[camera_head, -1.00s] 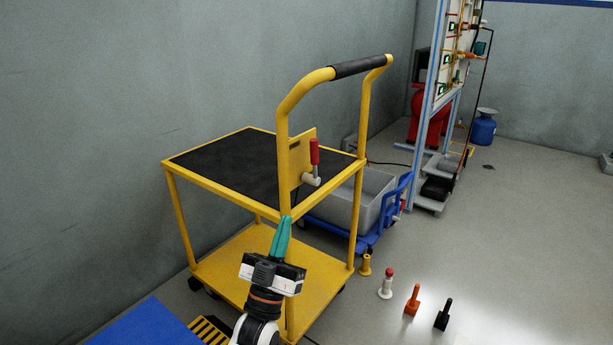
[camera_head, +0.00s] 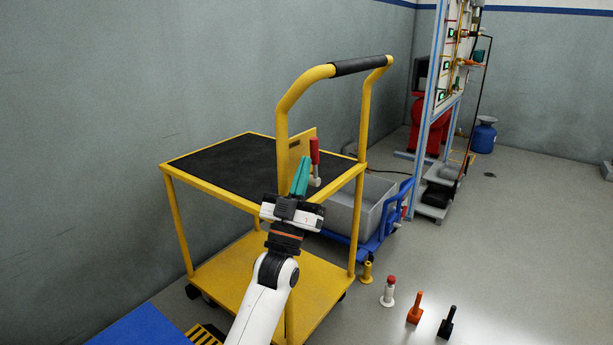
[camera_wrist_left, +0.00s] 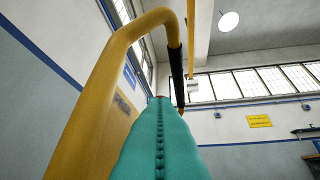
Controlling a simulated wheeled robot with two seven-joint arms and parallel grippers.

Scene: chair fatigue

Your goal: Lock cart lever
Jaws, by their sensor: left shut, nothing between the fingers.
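The yellow cart (camera_head: 235,265) with a dark top shelf stands in the middle of the head view. Its lever has an upright red grip (camera_head: 315,150) and a pale pivot (camera_head: 315,181), on a yellow plate on the handle side. My left gripper (camera_head: 301,162) has teal fingers, shut and empty, pointing up just left of the lever and partly covering the plate. I cannot tell whether it touches the lever. In the left wrist view the shut fingers (camera_wrist_left: 160,145) fill the lower middle, with a small red tip (camera_wrist_left: 159,98) just beyond them. My right gripper is not in view.
The cart's tall handle (camera_head: 357,66) arches above the gripper; it also shows in the left wrist view (camera_wrist_left: 105,75). A grey bin (camera_head: 368,198) on a blue trolley stands behind. Several small knobs and pegs, including an orange one (camera_head: 415,308), stand on the floor at right.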

